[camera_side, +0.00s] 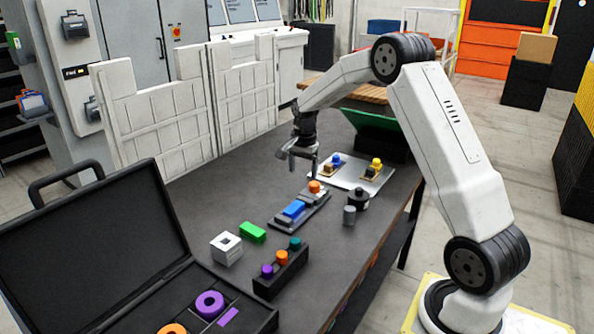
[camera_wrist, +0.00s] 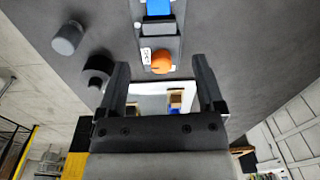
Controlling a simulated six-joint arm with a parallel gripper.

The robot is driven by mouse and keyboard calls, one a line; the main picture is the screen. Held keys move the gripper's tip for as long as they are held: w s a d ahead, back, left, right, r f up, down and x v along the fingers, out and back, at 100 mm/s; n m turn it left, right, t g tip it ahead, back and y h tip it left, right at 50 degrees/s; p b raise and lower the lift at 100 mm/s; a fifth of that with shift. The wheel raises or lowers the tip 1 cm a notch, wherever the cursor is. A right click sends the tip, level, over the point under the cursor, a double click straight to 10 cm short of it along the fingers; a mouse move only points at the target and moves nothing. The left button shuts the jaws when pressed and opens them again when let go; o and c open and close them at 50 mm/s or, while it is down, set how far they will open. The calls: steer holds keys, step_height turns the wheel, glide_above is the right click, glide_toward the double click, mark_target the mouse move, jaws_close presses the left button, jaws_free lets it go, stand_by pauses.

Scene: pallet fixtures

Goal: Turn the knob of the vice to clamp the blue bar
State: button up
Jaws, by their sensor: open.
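The vice (camera_side: 281,221) is a grey fixture lying on the dark table. The blue bar (camera_side: 294,209) sits in it; its end also shows at the top of the wrist view (camera_wrist: 158,7). The orange knob (camera_side: 314,187) is at the vice's far end, and in the wrist view the knob (camera_wrist: 163,63) appears between and beyond my fingertips. My gripper (camera_side: 303,166) is open and empty, above the table near the knob and apart from it. In the wrist view its two fingers (camera_wrist: 161,70) are spread wide. Whether the bar is clamped cannot be told.
A light plate (camera_side: 350,183) with blue and yellow pieces lies behind the vice. A black round part (camera_side: 358,199) and a grey cylinder (camera_side: 349,215) stand right of it. Nearer are a green block (camera_side: 252,232), white block (camera_side: 226,248), black peg holder (camera_side: 282,275) and open case (camera_side: 183,279).

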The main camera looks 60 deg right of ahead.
mark_target(315, 183)
steer(key=d+m, duration=0.1)
steer(key=d, duration=0.1)
steer(key=d+m, duration=0.1)
steer(key=d, duration=0.2)
steer(key=d+m, duration=0.2)
steer(key=shift+w+d+f+g, duration=0.1)
steer(key=shift+d+f+g, duration=0.05)
steer(key=shift+f+g, duration=0.2)
steer(key=shift+f, duration=0.1)
steer(key=shift+f, duration=3.85)
jaws_close()
